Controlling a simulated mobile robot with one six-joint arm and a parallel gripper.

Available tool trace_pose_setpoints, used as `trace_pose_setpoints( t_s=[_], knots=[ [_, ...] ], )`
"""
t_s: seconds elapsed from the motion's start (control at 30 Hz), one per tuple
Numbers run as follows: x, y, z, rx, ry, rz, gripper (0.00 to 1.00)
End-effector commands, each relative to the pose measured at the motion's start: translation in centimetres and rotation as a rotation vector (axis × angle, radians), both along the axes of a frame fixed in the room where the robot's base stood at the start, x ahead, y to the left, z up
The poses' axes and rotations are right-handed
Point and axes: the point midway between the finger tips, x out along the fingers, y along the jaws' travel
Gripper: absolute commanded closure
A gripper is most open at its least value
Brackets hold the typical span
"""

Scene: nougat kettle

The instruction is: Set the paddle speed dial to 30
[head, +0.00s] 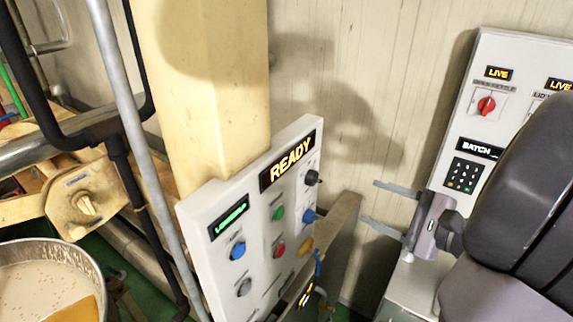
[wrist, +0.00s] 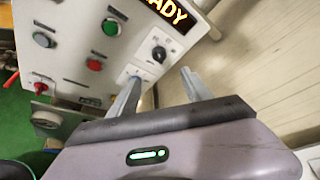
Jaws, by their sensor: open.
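The grey control panel (head: 198,208) stands left of my gripper in the head view, with a lit READY display. A black dial (head: 312,178) sits near its right edge below the display. In the wrist view the black dial (wrist: 158,53) has a pale plate with marks around it. Its label and setting are too small to read, so I cannot tell if it is the paddle speed dial. My gripper (head: 368,201) is open and empty, apart from the panel. In the wrist view its fingertips (wrist: 161,76) are just below the black dial, one near a blue knob (wrist: 135,75).
The panel also carries a green button (head: 278,213), a red button (head: 279,250) and a blue button (head: 238,250). A second panel (head: 480,75) with a red knob and keypad is at right. A kettle (head: 95,268) of pale mix is lower left, below a beige box with a knob (head: 88,204).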

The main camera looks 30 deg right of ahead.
Motion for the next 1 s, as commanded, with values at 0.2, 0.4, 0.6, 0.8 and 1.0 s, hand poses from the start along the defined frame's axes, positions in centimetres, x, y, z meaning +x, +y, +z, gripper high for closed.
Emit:
trace_pose_setpoints(
  t_s=[0.2,0.4,0.6,0.8,1.0],
  knots=[
    [5.5,0.8,-1.5,0.002,0.004,0.011,0.43],
    [11.4,1.3,-3.0,0.002,0.005,0.01,0.43],
    [15.1,1.5,-3.9,0.0,0.006,0.006,0.43],
    [16.2,1.5,-4.2,0.0,0.004,0.003,0.43],
    [16.2,1.5,-4.2,0.0,0.005,0.002,0.43]
  ],
)
